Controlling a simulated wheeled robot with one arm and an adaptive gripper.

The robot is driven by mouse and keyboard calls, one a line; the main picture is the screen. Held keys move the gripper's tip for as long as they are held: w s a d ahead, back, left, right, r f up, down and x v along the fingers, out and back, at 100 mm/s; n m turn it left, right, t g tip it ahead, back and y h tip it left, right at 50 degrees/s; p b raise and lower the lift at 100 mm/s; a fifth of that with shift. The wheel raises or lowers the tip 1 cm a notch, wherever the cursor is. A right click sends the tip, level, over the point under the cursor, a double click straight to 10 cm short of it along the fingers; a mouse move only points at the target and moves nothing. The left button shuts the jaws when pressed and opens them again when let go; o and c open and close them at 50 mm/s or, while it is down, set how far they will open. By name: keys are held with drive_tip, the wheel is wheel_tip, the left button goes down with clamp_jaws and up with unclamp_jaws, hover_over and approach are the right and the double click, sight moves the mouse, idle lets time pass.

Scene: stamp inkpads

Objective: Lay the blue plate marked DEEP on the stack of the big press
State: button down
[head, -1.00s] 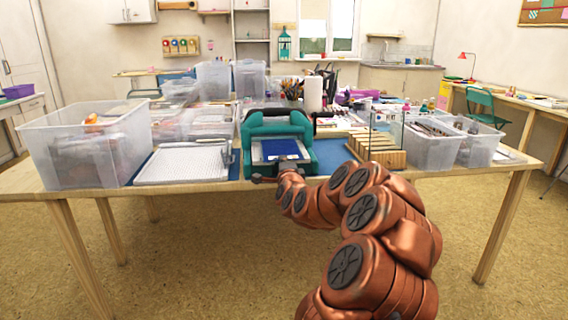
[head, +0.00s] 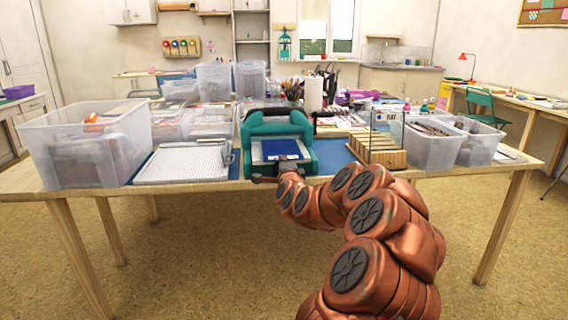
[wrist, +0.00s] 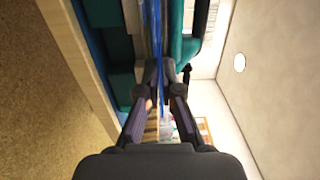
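The big press (head: 306,131) is teal and stands at the table's front edge. The blue plate (head: 281,149) lies flat or nearly flat in the press opening, above its pale bed. In the wrist view the blue plate (wrist: 157,45) shows edge-on as a thin strip between the fingers. My gripper (wrist: 161,78) is shut on its near edge. In the head view the gripper (head: 270,179) is at the front of the press, partly hidden by my arm. I cannot tell whether the plate touches the stack. The DEEP marking is not readable.
A wooden rack (head: 378,152) with upright plates stands right of the press. A white gridded tray (head: 185,163) lies to the left. Clear bins (head: 90,150) stand at the left end and more bins (head: 432,148) at the right. The table's front edge (head: 200,184) runs below.

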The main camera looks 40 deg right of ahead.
drive_tip(key=shift+f+b, duration=0.25)
drive_tip(key=shift+b, duration=0.05)
idle(0.5)
drive_tip(key=c, duration=1.2)
unclamp_jaws()
drive_tip(key=shift+c, duration=0.2)
drive_tip(key=shift+s, duration=0.1)
drive_tip(key=b+v, duration=0.1)
drive_tip(key=v, duration=0.3)
drive_tip(key=shift+s+a+b, duration=0.3)
drive_tip(key=shift+b, duration=0.05)
drive_tip(key=v, duration=0.7)
drive_tip(key=shift+s, duration=0.15)
